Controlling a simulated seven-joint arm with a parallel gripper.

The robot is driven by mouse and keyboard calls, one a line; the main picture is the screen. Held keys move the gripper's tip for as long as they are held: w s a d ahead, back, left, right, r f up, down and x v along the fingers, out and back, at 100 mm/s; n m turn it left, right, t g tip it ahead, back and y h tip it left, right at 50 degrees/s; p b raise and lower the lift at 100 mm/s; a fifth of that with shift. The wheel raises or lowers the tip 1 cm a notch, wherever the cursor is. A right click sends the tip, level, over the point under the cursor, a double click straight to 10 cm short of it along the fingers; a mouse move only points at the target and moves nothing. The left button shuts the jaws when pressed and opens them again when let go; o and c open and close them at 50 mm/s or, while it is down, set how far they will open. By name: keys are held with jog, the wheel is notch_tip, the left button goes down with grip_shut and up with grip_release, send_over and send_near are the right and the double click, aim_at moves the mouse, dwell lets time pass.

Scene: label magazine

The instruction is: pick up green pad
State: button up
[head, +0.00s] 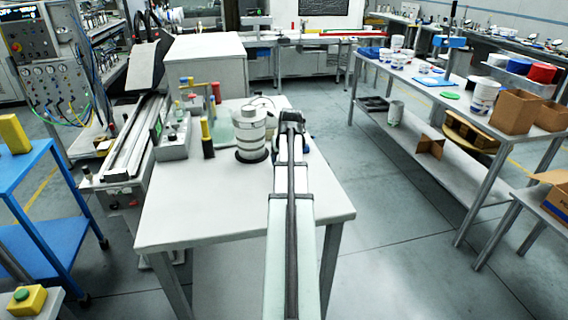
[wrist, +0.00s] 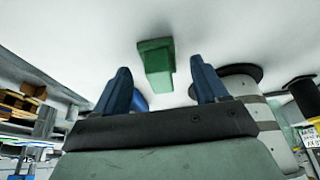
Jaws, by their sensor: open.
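The green pad (wrist: 155,62) shows in the wrist view as a small green block against the white table top. It appears between the two blue fingertips of my gripper (wrist: 160,68), with a visible gap on each side. My gripper is open and holds nothing. I cannot tell how far the fingertips are from the pad. In the head view my arm reaches over the white table (head: 190,215), and I cannot make out the pad there; my arm may hide it.
A banded white cylinder on a dark base (head: 251,135) stands close to the left of my arm; the wrist view shows it at right (wrist: 240,85). A black bottle with a yellow top (head: 207,140) stands further left. The table's front is clear.

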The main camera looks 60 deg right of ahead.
jog(key=shift+w+d+f, duration=0.15)
jog(key=shift+w+f, duration=0.05)
jog(key=shift+f, duration=0.4)
jog(key=shift+c, duration=0.4)
jog(key=c, duration=1.1)
